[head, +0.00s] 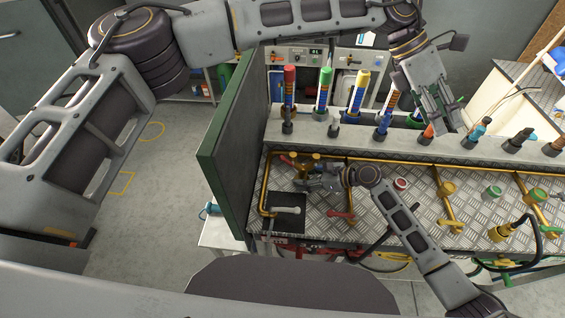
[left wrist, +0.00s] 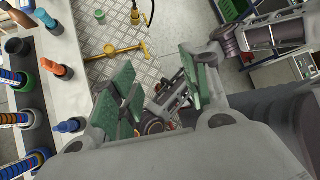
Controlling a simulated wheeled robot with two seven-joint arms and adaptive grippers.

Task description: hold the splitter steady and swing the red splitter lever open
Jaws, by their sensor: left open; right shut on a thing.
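The brass splitter (head: 304,163) sits at the left end of the metal-plated bench, joined to brass pipe. A short red lever (head: 287,160) shows at its left side. My right gripper (head: 308,183) is shut on the splitter from the front, and its fingers hide part of the brass body. My left gripper (head: 447,126) is open and empty, well to the right of the splitter, above the rail of upright nozzles. Its green-padded fingers (left wrist: 158,88) stand apart in the left wrist view, with nothing between them in its grip.
Coloured nozzles, including a red one (head: 289,88) and a yellow one (head: 359,92), stand along the grey rail (head: 460,152). A green panel (head: 232,130) rises left of the bench. Another red lever (head: 341,214) and a white one (head: 287,210) lie near the front edge. Brass fittings (head: 446,190) stand to the right.

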